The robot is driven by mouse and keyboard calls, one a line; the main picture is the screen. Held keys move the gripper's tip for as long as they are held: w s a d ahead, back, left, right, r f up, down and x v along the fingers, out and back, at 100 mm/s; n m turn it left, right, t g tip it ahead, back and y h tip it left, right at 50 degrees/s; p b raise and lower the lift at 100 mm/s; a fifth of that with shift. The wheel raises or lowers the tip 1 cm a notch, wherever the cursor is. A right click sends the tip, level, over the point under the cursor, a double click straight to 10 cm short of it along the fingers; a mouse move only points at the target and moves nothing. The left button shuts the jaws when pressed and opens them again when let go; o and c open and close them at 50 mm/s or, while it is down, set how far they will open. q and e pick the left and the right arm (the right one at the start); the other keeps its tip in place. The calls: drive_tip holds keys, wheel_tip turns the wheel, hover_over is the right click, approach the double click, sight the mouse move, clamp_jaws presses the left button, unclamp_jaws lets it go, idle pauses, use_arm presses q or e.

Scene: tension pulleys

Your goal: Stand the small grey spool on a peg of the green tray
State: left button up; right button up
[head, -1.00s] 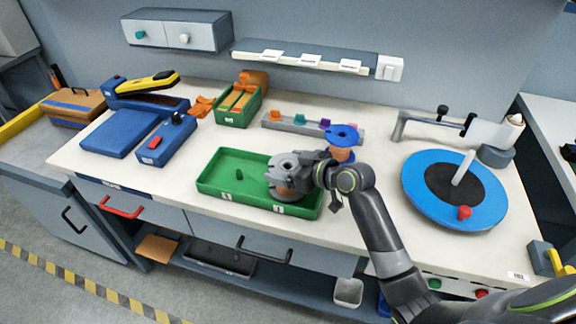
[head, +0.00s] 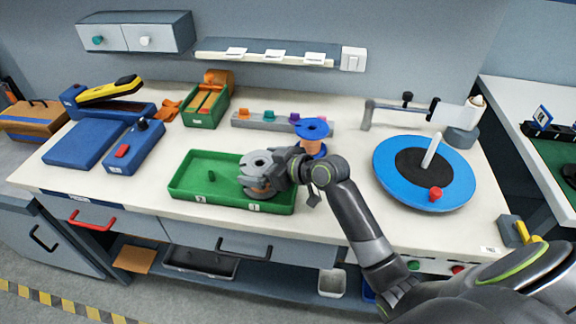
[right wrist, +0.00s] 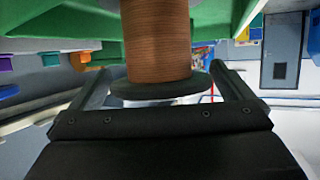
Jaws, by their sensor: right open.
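The small grey spool (head: 257,161), with grey flanges and a copper-brown winding, stands upright in the right half of the green tray (head: 187,192). A bare dark peg (head: 211,176) rises in the tray's left half. Whether a peg is inside the spool's foot is hidden. My right gripper (head: 266,178) is open at the spool, reaching in from the right. In the right wrist view, the spool (right wrist: 157,45) is between the spread fingers (right wrist: 158,85), with the dark flange close to the palm. My left gripper is out of view.
A blue-flanged spool (head: 312,128) stands just behind my right gripper. A grey rack (head: 262,122) with coloured pieces lies behind the tray. A blue turntable (head: 425,190) is on the right, and a blue device (head: 134,147) on the left. Bare bench lies around the tray.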

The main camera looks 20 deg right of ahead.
drive_tip(key=v, duration=1.6)
drive_tip(key=shift+s+d+b, duration=0.25)
drive_tip(key=shift+b, duration=0.2)
